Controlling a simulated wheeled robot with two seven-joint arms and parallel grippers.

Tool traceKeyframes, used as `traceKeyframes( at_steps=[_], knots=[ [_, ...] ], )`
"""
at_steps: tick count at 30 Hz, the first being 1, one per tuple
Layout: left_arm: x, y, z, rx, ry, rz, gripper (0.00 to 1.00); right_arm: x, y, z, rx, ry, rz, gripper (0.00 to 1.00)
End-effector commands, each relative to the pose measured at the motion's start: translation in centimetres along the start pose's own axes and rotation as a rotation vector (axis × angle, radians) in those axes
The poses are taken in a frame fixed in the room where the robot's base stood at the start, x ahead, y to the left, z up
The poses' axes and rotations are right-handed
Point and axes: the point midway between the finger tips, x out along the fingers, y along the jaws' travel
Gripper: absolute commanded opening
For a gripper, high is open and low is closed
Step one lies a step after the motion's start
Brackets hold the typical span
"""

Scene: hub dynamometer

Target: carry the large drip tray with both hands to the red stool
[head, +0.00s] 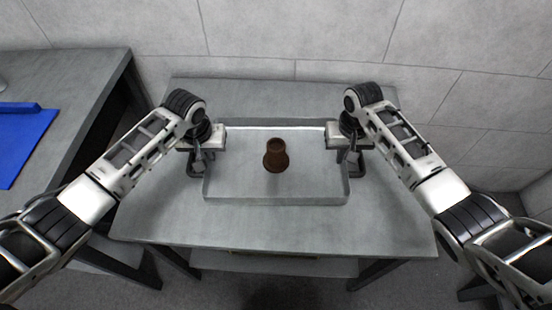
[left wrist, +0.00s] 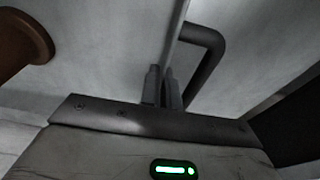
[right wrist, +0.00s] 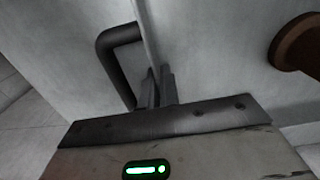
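The large drip tray (head: 240,201) is a shallow grey box on the grey table, with a dark bar handle at each side. I cannot tell whether it touches the tabletop. My left gripper (head: 212,150) is at its left side; in the left wrist view its fingers (left wrist: 162,88) are close together at the tray wall beside the handle (left wrist: 214,58). My right gripper (head: 339,150) is at the right side; in the right wrist view its fingers (right wrist: 157,88) are close together at the wall beside the other handle (right wrist: 112,65). Both appear shut on the tray. The red stool is not in view.
A brown waisted object (head: 275,156) stands inside the tray. The grey table (head: 270,232) has bare surface around the tray. Another grey table (head: 85,75) with a blue mat (head: 22,140) is at the left. A grey wall (head: 300,35) is behind.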

Motion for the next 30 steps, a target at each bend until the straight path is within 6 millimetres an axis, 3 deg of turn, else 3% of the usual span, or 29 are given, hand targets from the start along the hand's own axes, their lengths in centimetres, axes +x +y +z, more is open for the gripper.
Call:
traceKeyframes(
  at_steps=[19, 30],
  knots=[
    [-0.6, 0.1, -0.3, 0.000, 0.005, 0.002, 0.00, -0.6, -0.1, -0.2, 0.000, 0.006, -0.002, 0.00],
    [-3.5, 0.1, -0.7, 0.000, 0.005, 0.002, 0.00, -3.6, -0.1, -0.2, 0.000, 0.006, -0.002, 0.00]
  ],
)
